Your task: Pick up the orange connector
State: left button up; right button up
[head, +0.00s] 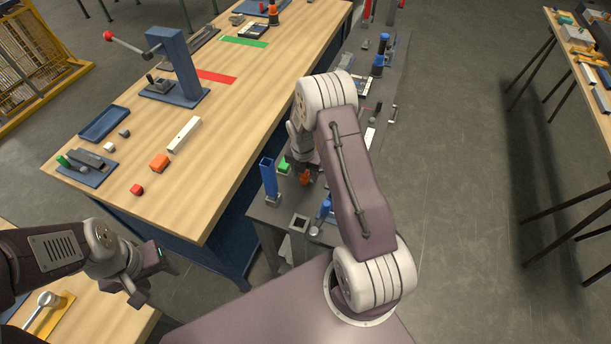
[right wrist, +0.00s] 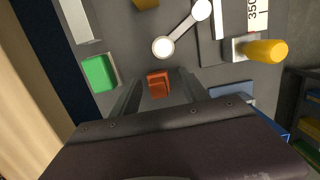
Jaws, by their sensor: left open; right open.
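The orange connector (right wrist: 158,84) is a small orange-red block on the grey bench top. In the right wrist view it lies between the two fingers of my right gripper (right wrist: 160,77), which is open, with gaps at both sides. In the head view the connector (head: 305,177) shows just below my right wrist, and my right gripper is mostly hidden by its own arm. My left gripper (head: 151,276) is open and empty at the lower left, above the gap near the front wooden table.
A green block (right wrist: 99,73) sits left of the connector. A metal link-shaped part (right wrist: 182,29) and a yellow-handled tool (right wrist: 266,51) lie beyond and to the right. A blue upright holder (head: 268,178) stands nearby.

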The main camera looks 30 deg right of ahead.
jog(key=shift+w+f, duration=0.15)
jog(key=shift+a, duration=0.1)
jog(key=shift+c, duration=1.2)
grip_shut()
